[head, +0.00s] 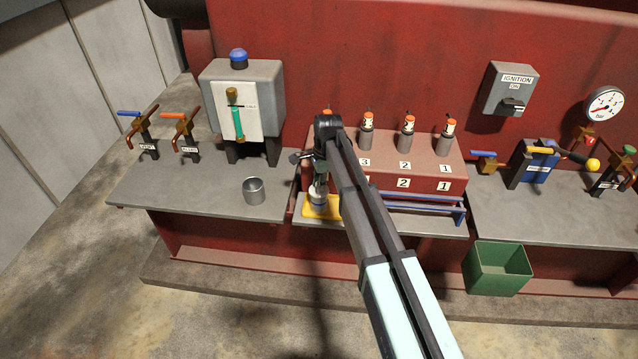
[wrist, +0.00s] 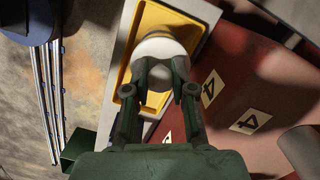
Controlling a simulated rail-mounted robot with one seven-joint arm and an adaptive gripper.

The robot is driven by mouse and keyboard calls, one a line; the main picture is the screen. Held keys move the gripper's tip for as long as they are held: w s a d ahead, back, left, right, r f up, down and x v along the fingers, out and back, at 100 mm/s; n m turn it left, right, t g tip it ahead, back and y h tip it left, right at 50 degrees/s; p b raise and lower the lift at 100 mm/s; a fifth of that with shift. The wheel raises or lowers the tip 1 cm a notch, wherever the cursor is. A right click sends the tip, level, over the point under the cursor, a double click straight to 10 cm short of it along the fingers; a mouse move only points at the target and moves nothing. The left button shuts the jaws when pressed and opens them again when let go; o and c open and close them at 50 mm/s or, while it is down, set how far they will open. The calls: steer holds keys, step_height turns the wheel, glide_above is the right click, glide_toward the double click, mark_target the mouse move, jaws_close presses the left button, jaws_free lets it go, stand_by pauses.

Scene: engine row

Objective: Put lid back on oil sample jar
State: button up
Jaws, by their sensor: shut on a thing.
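My gripper (head: 318,184) points down over a yellow tray (head: 333,213) at the front of the bench. In the wrist view my gripper (wrist: 168,78) is shut on a pale round piece (wrist: 160,48), which looks like the lid. The yellow tray (wrist: 137,65) lies beneath it. In the head view a small pale cylindrical shape (head: 318,198) shows under the fingers, above the tray. The fingers partly hide it, and I cannot tell whether lid and jar are touching.
An open grey metal cup (head: 254,191) stands on the bench to the left. A red block (head: 430,178) with numbered labels and orange-topped cylinders is close right of my gripper. A blue rail (head: 425,200) runs along its front. A green bin (head: 497,270) is lower right.

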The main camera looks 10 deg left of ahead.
stand_by(0.3)
steer(key=o, duration=1.3)
steer(key=shift+o, duration=0.2)
steer(key=shift+r+p, duration=1.85)
steer(key=shift+r, duration=1.65)
jaws_close()
steer(key=shift+f+b, duration=0.45)
steer(key=shift+f, duration=0.6)
